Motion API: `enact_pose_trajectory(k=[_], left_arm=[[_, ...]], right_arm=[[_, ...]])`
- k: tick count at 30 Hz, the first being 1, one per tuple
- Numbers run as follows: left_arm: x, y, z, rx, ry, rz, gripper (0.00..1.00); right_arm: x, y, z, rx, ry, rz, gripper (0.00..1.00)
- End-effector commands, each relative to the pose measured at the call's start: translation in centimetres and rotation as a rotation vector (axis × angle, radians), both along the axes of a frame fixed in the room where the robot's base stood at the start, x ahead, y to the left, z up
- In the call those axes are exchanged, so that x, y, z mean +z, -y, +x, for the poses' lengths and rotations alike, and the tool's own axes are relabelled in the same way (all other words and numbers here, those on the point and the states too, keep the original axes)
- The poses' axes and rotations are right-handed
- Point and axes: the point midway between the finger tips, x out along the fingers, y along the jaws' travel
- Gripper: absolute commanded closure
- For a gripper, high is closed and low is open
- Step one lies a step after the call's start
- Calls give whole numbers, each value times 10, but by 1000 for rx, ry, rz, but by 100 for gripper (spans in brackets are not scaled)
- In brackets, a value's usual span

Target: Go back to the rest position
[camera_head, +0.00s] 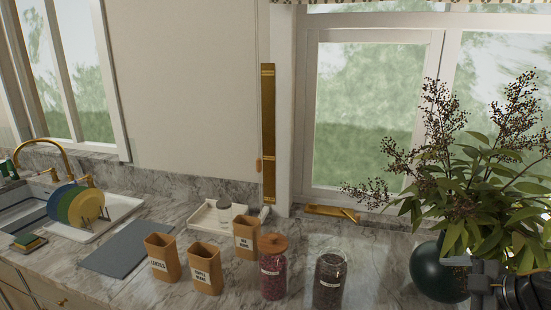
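What looks like part of my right gripper (484,281), grey and black, shows at the lower right edge, in front of the dark round vase (437,272). Its fingers are not clear enough to tell open from shut, and I see nothing plainly held in it. My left gripper and arm are not in view. The task names no object.
On the marble counter (345,282) stand tan boxes (162,257), a lidded jar (273,267) and a dark-filled jar (329,279). A white tray (204,219) holds a small jar. A grey mat (127,250), plates and sink lie left. A leafy plant (470,190) fills the right.

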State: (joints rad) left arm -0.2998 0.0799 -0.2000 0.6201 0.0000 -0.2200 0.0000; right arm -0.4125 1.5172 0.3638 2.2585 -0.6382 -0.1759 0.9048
Motion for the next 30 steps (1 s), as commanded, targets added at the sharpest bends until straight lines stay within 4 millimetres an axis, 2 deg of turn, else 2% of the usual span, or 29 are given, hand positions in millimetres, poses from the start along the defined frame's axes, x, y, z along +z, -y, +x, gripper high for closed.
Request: enact_pose_trajectory(k=[1, 5, 8, 11, 15, 18, 21, 28, 29, 30], left_arm=[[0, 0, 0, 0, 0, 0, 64], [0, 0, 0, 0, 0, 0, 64], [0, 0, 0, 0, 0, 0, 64], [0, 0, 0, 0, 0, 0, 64], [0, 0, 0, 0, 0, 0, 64], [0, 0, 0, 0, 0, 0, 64], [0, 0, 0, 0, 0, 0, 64], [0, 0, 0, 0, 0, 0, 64], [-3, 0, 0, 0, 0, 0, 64], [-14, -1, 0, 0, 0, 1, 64]], right_arm=[[-24, 2, -5, -68, 31, 39, 0], [-77, 5, -22, -261, 82, 77, 0], [-118, 1, -43, -423, 64, 94, 0], [-159, -11, -73, -584, -6, 103, 0], [-207, -43, -121, -761, -172, 113, 0], [-230, -70, -151, -837, -300, 121, 0], [-244, -97, -177, -884, -421, 136, 0], [-258, -163, -227, -918, -685, 186, 0], [-265, -168, -230, -917, -709, 186, 0], [-290, -164, -225, -917, -706, 173, 0]])
